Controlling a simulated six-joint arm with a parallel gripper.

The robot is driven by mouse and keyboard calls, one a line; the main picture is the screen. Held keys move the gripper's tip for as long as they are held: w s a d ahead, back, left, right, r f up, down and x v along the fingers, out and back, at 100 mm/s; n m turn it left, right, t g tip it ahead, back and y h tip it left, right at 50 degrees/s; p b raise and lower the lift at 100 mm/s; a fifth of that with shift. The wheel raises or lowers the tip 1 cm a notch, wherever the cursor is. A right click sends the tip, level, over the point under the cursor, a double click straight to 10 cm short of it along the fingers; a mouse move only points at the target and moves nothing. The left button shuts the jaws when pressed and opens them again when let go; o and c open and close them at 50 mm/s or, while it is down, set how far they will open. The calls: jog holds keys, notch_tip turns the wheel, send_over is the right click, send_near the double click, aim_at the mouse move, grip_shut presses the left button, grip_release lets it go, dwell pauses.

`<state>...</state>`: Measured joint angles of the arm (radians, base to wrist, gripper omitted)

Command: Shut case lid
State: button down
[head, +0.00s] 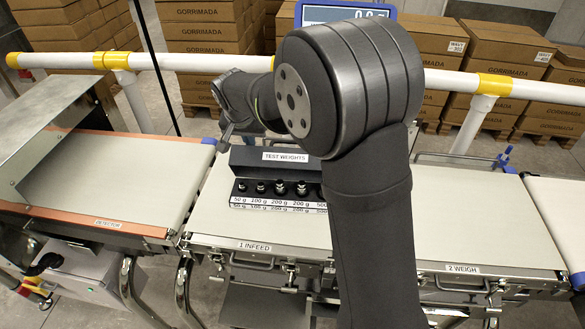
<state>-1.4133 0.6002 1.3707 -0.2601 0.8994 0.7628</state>
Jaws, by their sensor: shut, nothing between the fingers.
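The black test weights case (236,192) sits on the infeed belt, with its right end hidden behind my arm. Its lid (250,163), carrying a "TEST WEIGHTS" label, stands raised behind the row of weights, so the case is open. Several dark weights (281,188) stand in a row above the printed gram labels. My gripper (223,147) is small in this view, at the upper left of the lid, pointing down. It is shut and empty. I cannot tell whether it touches the lid.
The infeed belt (210,215) is clear left of the case. The detector belt (130,175) and a metal hood (60,130) lie further left. A white rail (190,62) with yellow joints runs behind. A weight display (322,14) stands behind my arm. Stacked cartons (205,30) fill the back.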

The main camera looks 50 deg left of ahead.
aim_at(248, 153)
jog(key=shift+s+d+r, duration=0.15)
jog(key=shift+s+d, duration=1.5)
notch_tip(248, 153, up, 8)
dwell(0.7)
notch_tip(248, 153, down, 8)
jog(key=shift+r, duration=0.15)
jog(key=shift+w+a+f, duration=0.1)
jog(key=shift+f, duration=0.1)
jog(key=shift+w+a, duration=0.2)
